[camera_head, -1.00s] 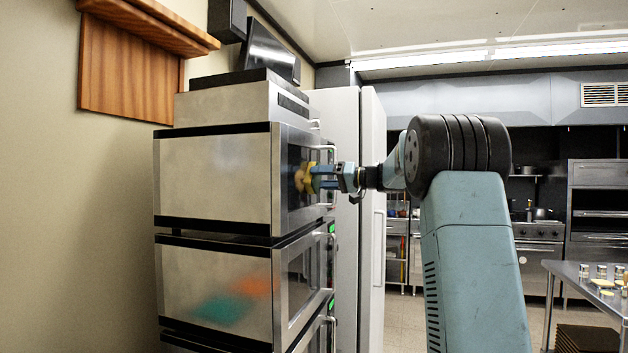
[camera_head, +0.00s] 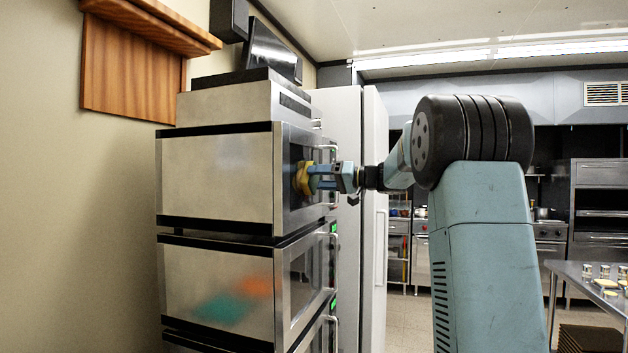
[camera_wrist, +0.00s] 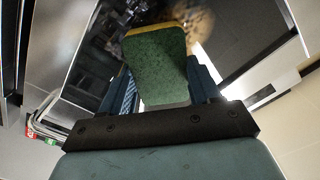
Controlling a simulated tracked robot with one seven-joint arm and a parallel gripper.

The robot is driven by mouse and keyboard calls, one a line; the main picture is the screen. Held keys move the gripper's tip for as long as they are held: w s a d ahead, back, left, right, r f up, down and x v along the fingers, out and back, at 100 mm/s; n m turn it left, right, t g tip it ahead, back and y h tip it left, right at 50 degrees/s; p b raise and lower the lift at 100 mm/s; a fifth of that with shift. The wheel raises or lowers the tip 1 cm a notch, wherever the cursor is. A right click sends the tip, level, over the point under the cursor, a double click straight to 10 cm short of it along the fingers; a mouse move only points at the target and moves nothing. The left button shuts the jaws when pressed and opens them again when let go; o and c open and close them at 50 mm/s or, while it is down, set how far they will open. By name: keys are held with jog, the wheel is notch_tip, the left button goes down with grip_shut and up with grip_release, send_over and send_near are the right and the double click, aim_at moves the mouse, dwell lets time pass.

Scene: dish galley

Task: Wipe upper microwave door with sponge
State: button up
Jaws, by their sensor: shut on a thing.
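A yellow and green sponge (camera_head: 303,178) is held in my gripper (camera_head: 318,178) in the head view. Its yellow side faces the dark glass door of the upper microwave (camera_head: 216,178) and looks to be at the glass; I cannot tell for sure if it touches. In the wrist view the sponge (camera_wrist: 158,66) shows its green face, tilted between my gripper's blue fingers (camera_wrist: 160,88).
A second microwave (camera_head: 216,285) stands below, with a door handle (camera_head: 334,265) sticking out. A tall white fridge-like cabinet (camera_head: 350,220) stands just behind the stack. A steel table (camera_head: 590,274) with small items is at the right. A wooden shelf (camera_head: 135,70) hangs on the left wall.

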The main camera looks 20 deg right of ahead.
aim_at(312, 177)
jog(key=shift+s+a, duration=0.55)
jog(key=shift+s, duration=0.2)
jog(key=shift+s+a, duration=0.5)
jog(key=shift+s, duration=0.2)
jog(key=shift+s+a+r, duration=0.1)
jog(key=shift+s+a, duration=1.1)
jog(key=shift+s, duration=0.2)
jog(key=shift+r, duration=0.1)
jog(key=shift+w+d, duration=0.1)
jog(key=shift+d, duration=0.05)
jog(key=shift+w+d, duration=1.15)
jog(key=shift+w, duration=0.15)
jog(key=w+d, duration=0.4)
jog(key=w, duration=0.2)
jog(key=shift+w+d, duration=0.2)
jog(key=shift+a, duration=0.1)
